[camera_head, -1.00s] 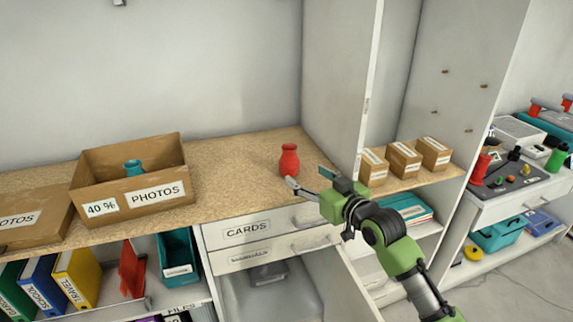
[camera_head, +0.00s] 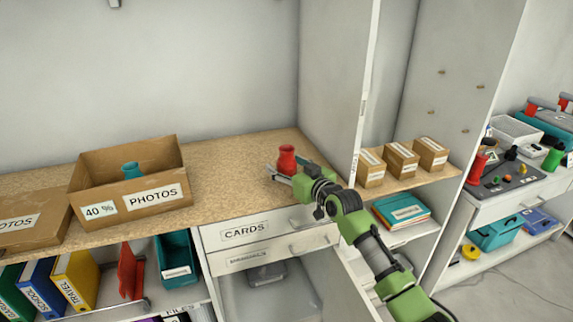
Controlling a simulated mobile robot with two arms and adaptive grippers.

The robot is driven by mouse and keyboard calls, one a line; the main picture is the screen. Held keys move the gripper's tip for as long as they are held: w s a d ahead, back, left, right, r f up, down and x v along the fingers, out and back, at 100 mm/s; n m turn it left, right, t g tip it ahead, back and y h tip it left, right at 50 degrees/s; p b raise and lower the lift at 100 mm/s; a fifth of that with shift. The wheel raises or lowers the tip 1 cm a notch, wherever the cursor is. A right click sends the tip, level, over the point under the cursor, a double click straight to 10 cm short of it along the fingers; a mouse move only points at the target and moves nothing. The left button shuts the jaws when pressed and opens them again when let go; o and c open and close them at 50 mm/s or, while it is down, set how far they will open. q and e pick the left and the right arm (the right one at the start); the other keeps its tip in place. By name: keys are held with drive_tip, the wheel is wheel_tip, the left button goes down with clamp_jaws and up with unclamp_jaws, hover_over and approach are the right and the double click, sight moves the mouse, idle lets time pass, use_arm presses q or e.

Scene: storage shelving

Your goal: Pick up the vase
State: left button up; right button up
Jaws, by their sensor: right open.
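A red vase (camera_head: 287,158) stands upright on the wooden counter (camera_head: 235,170), near the tall white panel on its right. My right gripper (camera_head: 281,171) is open at the vase's lower part, its arm coming in from the lower right. The fingers are small in view and partly overlap the vase's base, so I cannot tell whether they touch it. A teal vase-like object (camera_head: 132,169) shows its top inside the cardboard box labelled PHOTOS. My left gripper is not in view.
The PHOTOS box (camera_head: 155,199) stands on the counter at left, with another cardboard box (camera_head: 28,222) beside it. A tall white panel (camera_head: 335,80) rises right of the vase. Several small boxes (camera_head: 402,160) sit on the right shelf. The counter's middle is clear.

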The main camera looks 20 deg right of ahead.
drive_tip(key=shift+w, duration=0.1)
drive_tip(key=shift+r, duration=0.1)
drive_tip(key=c, duration=1.3)
drive_tip(key=shift+c, duration=0.2)
